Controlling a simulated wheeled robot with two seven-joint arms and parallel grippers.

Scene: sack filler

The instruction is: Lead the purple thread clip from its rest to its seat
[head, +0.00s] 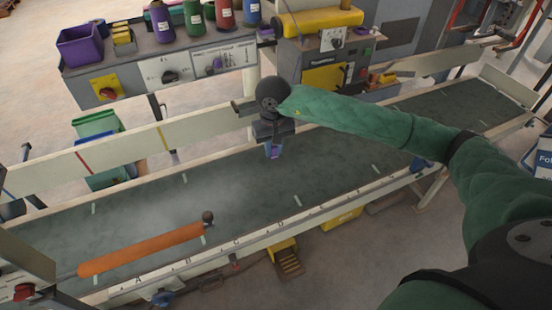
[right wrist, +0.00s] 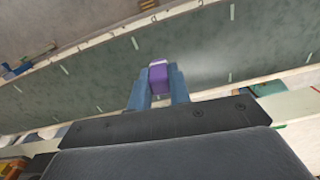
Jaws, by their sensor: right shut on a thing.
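The purple thread clip (right wrist: 158,80) is a small purple block with a paler top, held between the two blue fingers of my right gripper (right wrist: 157,90) in the right wrist view. In the head view my right gripper (head: 273,149) points down over the far side of the conveyor, and the purple clip (head: 275,154) shows at its fingertips. The clip appears to hang above the green belt, clear of it. I cannot make out for certain which part is the clip's rest or its seat. My left gripper is not in view.
The green conveyor belt (head: 150,215) runs between pale side rails. An orange bar (head: 140,249) with a dark knob lies at its near left. Behind stand a grey control cabinet (head: 150,68) with coloured spools on top and a yellow machine head (head: 318,20). The belt's middle is clear.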

